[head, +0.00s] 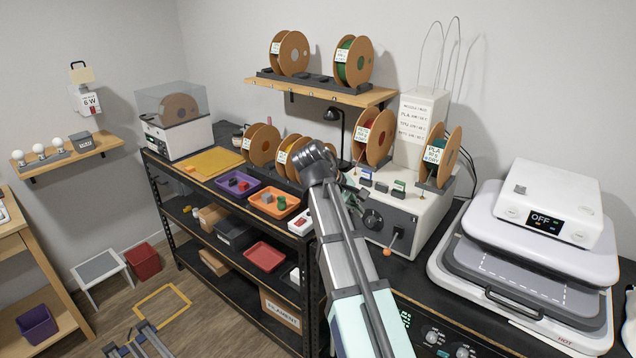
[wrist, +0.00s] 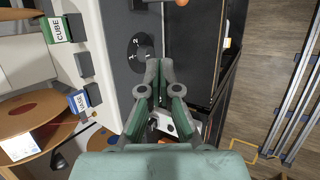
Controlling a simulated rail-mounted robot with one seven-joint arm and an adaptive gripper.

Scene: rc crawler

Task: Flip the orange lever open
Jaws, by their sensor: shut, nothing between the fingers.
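The orange lever (head: 398,232) sticks out from the front of a white machine with a grey front panel (head: 405,222) on the black bench. An orange knob, probably the lever's end, shows at the top edge of the wrist view (wrist: 181,2). My gripper (wrist: 160,63) is shut and empty. Its fingers point along the machine's front, beside a dark round dial (wrist: 142,50), with the orange knob beyond the fingertips. A gap to the knob shows. In the head view my arm hides most of the gripper, left of the lever.
Spools (head: 375,138) and small coloured blocks, including a green one (wrist: 57,29), stand on the machine. A white heat press (head: 530,260) stands to the right. A shelf rack with trays (head: 254,210) is at the left. Open floor (wrist: 270,70) lies beyond the bench edge.

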